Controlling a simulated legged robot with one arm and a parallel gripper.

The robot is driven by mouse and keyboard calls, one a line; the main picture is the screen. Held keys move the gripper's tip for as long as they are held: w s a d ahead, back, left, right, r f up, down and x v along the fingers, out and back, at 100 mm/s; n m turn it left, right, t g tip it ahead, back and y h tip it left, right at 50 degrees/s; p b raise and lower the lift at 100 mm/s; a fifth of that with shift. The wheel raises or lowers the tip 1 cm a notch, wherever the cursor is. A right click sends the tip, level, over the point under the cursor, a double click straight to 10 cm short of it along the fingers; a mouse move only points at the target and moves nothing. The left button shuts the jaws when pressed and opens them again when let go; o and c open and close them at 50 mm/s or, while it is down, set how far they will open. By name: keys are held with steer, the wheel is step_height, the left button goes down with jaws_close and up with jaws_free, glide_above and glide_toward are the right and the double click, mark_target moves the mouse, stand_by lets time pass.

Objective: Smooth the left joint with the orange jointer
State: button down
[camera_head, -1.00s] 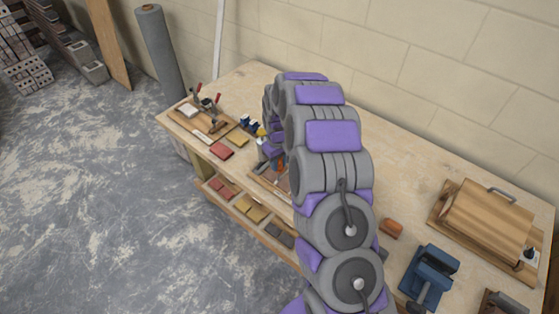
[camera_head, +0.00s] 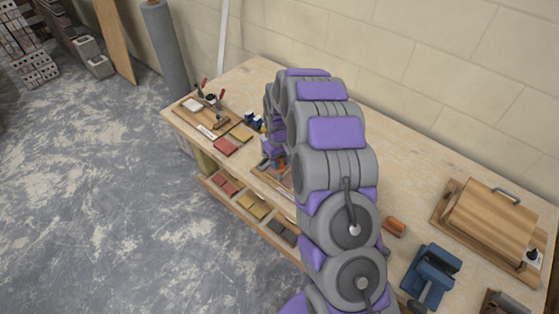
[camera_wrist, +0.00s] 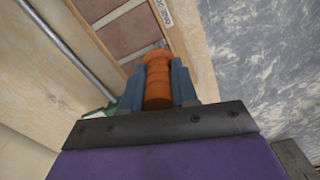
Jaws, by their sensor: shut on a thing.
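My gripper (camera_wrist: 155,85) is shut on the orange jointer (camera_wrist: 158,76), whose ridged orange handle sits between the two blue-grey fingers in the wrist view. The jointer's working end is hidden behind its handle. Beyond it lies a brick panel (camera_wrist: 118,33) with reddish bricks and pale joints, framed in wood. Whether the jointer touches a joint cannot be told. In the head view the panel (camera_head: 265,180) shows at the table's front edge, mostly covered by my arm.
On the wooden workbench (camera_head: 405,165), a clamp board (camera_head: 190,112) and coloured sample tiles (camera_head: 225,147) lie to the left. A blue vise (camera_head: 432,275), an orange block (camera_head: 395,226) and a wooden board with a handle (camera_head: 487,222) lie right. A metal rod (camera_wrist: 72,48) runs beside the panel.

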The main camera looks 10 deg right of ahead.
steer(key=shift+r+p, duration=0.95)
steer(key=shift+r, duration=2.65)
